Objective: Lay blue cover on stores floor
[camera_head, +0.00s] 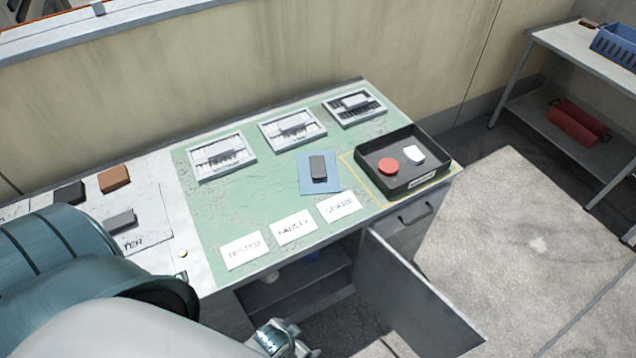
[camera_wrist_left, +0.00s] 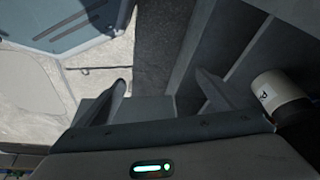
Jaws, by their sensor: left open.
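My left gripper (camera_head: 283,342) is low in front of the open cupboard (camera_head: 300,285) under the bench. In the left wrist view its two fingers (camera_wrist_left: 165,92) stand apart with nothing between them. A white cylinder with a dark end (camera_wrist_left: 278,90) is right of the fingers in the wrist view. My right gripper is not in view.
The cupboard door (camera_head: 418,298) stands open to the right. On the bench are a black tray (camera_head: 437,180) with red and white pieces, a blue square (camera_head: 305,187) under a dark block, label cards and framed panels. A shelf rack (camera_head: 560,45) stands at right; floor between is clear.

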